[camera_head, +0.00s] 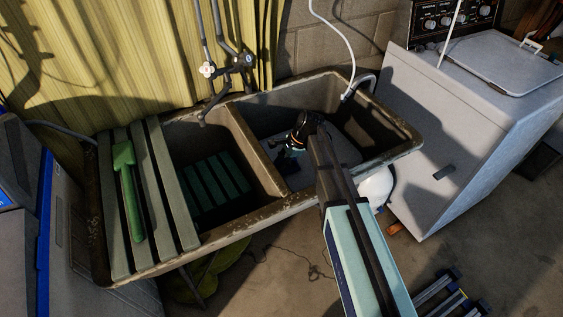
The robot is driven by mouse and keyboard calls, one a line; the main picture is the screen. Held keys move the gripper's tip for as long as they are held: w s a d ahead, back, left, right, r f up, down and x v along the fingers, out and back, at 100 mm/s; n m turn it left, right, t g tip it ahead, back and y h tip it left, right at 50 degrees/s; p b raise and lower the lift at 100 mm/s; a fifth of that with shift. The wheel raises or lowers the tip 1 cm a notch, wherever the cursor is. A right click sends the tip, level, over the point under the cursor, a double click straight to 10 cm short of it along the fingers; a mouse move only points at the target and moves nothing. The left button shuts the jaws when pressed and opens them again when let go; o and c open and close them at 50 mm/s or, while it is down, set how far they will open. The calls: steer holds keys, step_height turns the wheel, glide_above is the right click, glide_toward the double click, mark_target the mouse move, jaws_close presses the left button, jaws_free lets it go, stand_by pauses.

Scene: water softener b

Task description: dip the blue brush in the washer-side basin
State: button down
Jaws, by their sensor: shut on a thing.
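The washer-side basin (386,137) is the right half of a worn double sink, beside the white washer (470,110). My arm reaches over its front rim from the lower right. My gripper (293,146) is inside this basin's opening, near the divider, pointing down and to the left. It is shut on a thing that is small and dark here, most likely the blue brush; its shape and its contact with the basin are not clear. A green brush (127,188) lies on the slats over the left basin.
Grey-green slats (163,183) cover the left end of the sink. The divider (256,155) separates the basins. Taps (228,70) hang over the back rim, and a white hose (341,37) runs into the right basin. A white rounded container (377,187) stands by the washer.

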steer(key=shift+w+d, duration=0.15)
steer(key=shift+w+d+p, duration=0.15)
steer(key=shift+d+p, duration=0.1)
steer(key=shift+p, duration=0.05)
stand_by(0.3)
steer(key=shift+s+a, duration=0.3)
steer(key=shift+a, duration=0.1)
steer(key=shift+w+d+p, duration=0.15)
steer(key=shift+p, duration=0.25)
steer(key=shift+w+d, duration=0.15)
steer(key=shift+d, duration=0.1)
steer(key=shift+r, duration=0.1)
step_height(320, 180, up, 28)
steer(key=p, duration=1.9)
stand_by(0.4)
